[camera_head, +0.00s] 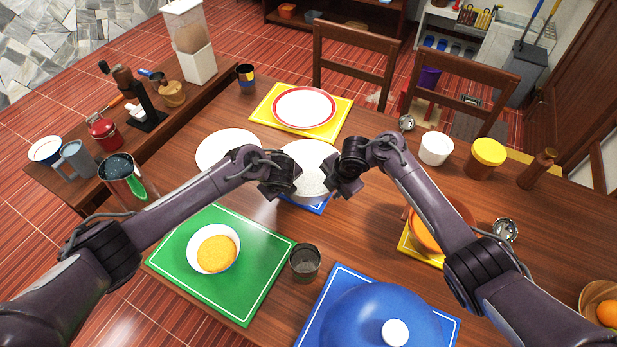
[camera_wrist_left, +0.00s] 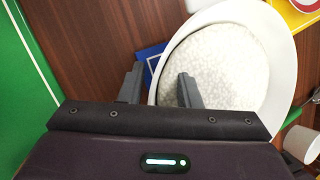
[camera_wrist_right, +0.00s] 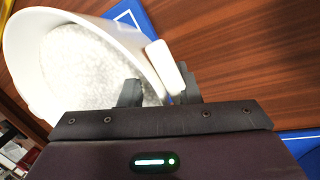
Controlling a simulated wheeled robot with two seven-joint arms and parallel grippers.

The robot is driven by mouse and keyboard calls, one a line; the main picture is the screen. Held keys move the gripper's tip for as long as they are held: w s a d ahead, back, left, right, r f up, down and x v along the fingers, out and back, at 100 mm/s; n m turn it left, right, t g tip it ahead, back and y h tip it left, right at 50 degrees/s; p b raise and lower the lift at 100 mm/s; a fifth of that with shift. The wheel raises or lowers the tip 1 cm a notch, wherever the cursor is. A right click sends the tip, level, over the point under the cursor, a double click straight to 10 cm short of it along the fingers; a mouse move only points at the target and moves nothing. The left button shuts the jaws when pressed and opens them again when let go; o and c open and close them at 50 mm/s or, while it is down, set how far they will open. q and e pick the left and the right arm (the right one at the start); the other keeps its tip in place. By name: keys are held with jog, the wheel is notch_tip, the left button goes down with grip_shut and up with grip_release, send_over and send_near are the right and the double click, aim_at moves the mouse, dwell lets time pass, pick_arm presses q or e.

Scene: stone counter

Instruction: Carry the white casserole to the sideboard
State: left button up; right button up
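The white casserole (camera_head: 308,168), full of white grains, stands on a blue mat (camera_head: 316,207) in mid-table. My left gripper (camera_head: 286,190) is at its left side; in the left wrist view the open fingers (camera_wrist_left: 160,90) lie on either side of the casserole's near rim (camera_wrist_left: 158,98). My right gripper (camera_head: 338,188) is at its right side; in the right wrist view the open fingers (camera_wrist_right: 160,92) are around its white handle (camera_wrist_right: 165,68). I cannot tell whether the fingers touch it. The wooden sideboard (camera_head: 180,106) is at the left.
A white plate (camera_head: 226,150) lies left of the casserole, a red-rimmed plate (camera_head: 304,107) behind it. A dark cup (camera_head: 305,262) and large blue lid (camera_head: 375,315) are in front. The sideboard holds a dispenser (camera_head: 197,62), a red jar (camera_head: 104,132) and mugs; bare wood shows toward its right end.

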pick_arm(q)
grip_shut()
pick_arm(e)
grip_shut()
pick_arm(q)
jog(key=shift+a, duration=0.15)
dwell(1.0)
jog(key=shift+w+r, duration=0.1)
jog(key=shift+r, duration=0.1)
pick_arm(e)
jog(key=shift+r, duration=0.25)
